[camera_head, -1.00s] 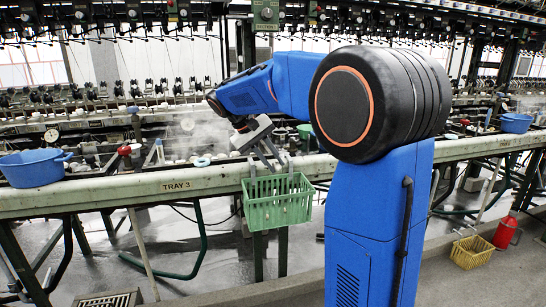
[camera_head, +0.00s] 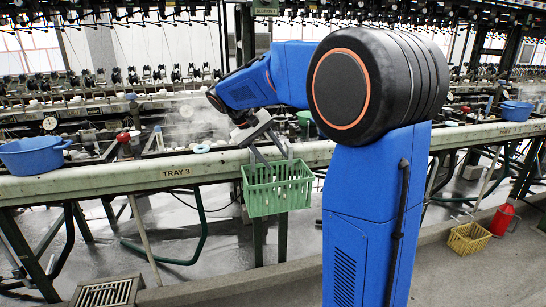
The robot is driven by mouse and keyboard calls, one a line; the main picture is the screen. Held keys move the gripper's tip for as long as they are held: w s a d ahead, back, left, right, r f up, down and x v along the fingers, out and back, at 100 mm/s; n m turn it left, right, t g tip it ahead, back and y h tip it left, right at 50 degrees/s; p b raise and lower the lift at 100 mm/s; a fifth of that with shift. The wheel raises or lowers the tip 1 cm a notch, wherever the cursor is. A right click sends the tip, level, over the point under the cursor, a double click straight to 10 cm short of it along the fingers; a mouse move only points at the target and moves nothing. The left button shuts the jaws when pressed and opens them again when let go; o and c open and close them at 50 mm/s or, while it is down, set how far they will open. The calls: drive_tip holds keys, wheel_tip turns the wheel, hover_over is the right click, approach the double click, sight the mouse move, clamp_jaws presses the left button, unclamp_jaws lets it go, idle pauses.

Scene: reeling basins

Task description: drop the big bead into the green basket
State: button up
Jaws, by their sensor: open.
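The green basket (camera_head: 278,196) hangs at the front edge of the long rail marked TRAY 3, in the middle of the view. My gripper (camera_head: 271,158) is open and points down over the basket's rim, its fingers spread apart. I see nothing between the fingers. I cannot make out the big bead; the basket's inside is mostly hidden by its front wall. A small pale ring-shaped thing (camera_head: 201,149) lies on the rail to the left of my gripper, and I cannot tell what it is.
A blue basin (camera_head: 34,158) stands on the rail at the left and another blue basin (camera_head: 517,111) at the far right. A yellow basket (camera_head: 468,239) and a red can (camera_head: 504,219) stand on the floor at the right. Reeling machinery fills the back.

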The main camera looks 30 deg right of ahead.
drive_tip(key=v, duration=1.7)
drive_tip(key=shift+a, duration=0.15)
drive_tip(key=shift+r, duration=0.1)
drive_tip(key=s+a+f+n+t+y, duration=0.1)
drive_tip(key=s+a+f+t+y, duration=0.1)
drive_tip(key=s+f, duration=1)
drive_tip(key=s+a+f+n+t+y, duration=0.1)
drive_tip(key=s+a+f+t+y, duration=0.2)
drive_tip(key=s+f, duration=1)
drive_tip(key=s+t+y, duration=0.1)
drive_tip(key=s, duration=0.6)
drive_tip(key=shift+f, duration=0.1)
